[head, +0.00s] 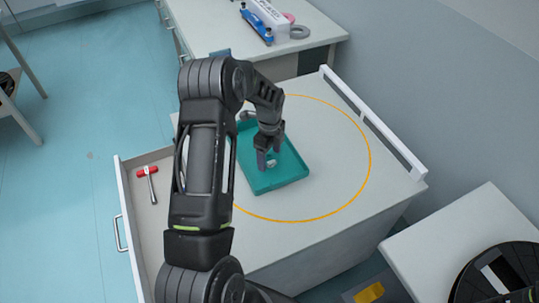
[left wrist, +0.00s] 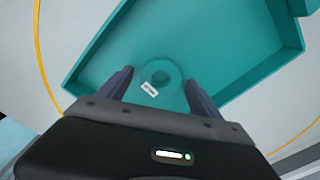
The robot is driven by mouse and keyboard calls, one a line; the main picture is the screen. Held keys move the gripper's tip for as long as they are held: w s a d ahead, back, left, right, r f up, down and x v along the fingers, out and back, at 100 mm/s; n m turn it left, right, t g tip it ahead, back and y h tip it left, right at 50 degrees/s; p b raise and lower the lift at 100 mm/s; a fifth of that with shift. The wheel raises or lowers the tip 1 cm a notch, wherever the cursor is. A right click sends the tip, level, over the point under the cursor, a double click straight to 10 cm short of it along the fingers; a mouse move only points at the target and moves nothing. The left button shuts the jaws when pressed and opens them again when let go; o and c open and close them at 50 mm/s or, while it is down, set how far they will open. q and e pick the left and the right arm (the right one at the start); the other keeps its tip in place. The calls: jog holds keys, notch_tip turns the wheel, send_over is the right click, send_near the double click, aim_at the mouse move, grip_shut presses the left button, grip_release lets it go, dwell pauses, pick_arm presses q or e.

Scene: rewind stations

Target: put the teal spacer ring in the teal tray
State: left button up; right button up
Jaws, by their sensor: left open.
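The teal tray (head: 262,182) lies on the cabinet top inside an orange circle. The teal spacer ring (left wrist: 173,80) lies on the tray floor (left wrist: 215,35) in the left wrist view, with a small white label on it. My left gripper (head: 269,157) is over the tray, pointing down. In the left wrist view its two fingers (left wrist: 159,88) are open on either side of the ring, apart from it. In the head view the gripper mostly hides the ring; only a small pale patch shows by the fingertips. My right gripper is not in view.
A white rail (head: 373,122) runs along the cabinet's right edge. An open drawer at the left holds a red-handled tool (head: 148,172). A black reel (head: 500,275) is at lower right.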

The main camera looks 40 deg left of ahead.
pick_arm(q)
jog(key=shift+r, duration=0.45)
notch_tip(320, 180, up, 11)
jog(key=b, duration=0.1)
jog(key=shift+r+b, duration=0.2)
jog(key=shift+b, duration=0.15)
